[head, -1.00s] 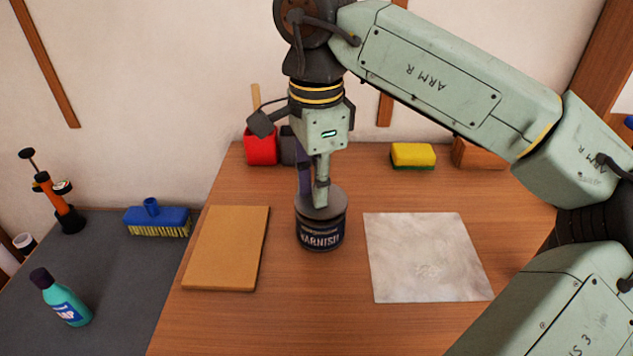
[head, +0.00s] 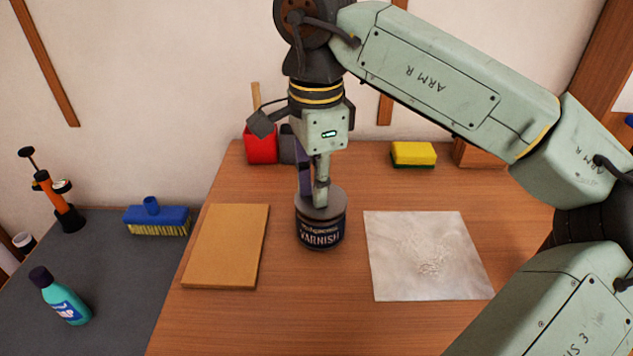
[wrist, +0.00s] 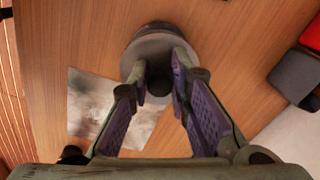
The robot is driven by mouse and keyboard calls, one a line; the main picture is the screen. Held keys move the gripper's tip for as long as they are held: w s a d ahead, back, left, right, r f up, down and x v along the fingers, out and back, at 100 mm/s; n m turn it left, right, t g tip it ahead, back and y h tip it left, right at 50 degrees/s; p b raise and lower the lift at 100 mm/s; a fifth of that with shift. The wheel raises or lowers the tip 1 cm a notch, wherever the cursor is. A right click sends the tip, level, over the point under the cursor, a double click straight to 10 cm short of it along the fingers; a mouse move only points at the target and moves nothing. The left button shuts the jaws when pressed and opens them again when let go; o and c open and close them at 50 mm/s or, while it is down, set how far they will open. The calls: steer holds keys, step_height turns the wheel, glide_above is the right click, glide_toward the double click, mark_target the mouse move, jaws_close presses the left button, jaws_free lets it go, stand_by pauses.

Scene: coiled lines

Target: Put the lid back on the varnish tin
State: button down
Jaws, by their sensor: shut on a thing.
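The dark varnish tin (head: 320,236) stands upright on the wooden bench, its label facing the head camera. The round grey lid (head: 312,213) is on top of the tin, and looks level in the head view. My gripper (head: 320,203) points straight down over the lid. In the wrist view my gripper's purple-padded fingers (wrist: 163,84) are closed on the middle of the lid (wrist: 152,46), around what seems to be its knob. The fingers hide most of that grip. Whether the lid is fully seated on the rim cannot be told.
A tan board (head: 228,245) lies left of the tin and a pale crumpled sheet (head: 425,255) lies right. A red container (head: 261,148) and a yellow sponge (head: 413,154) are at the back. The bench front is clear.

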steer(key=c, duration=1.4)
jaws_free()
steer(key=o, duration=0.5)
steer(key=shift+c, duration=0.2)
steer(key=shift+r, duration=0.1)
steer(key=shift+r+p, duration=1.25)
steer(key=shift+r, duration=0.2)
steer(key=shift+r+p, duration=1.5)
steer(key=shift+r, duration=0.5)
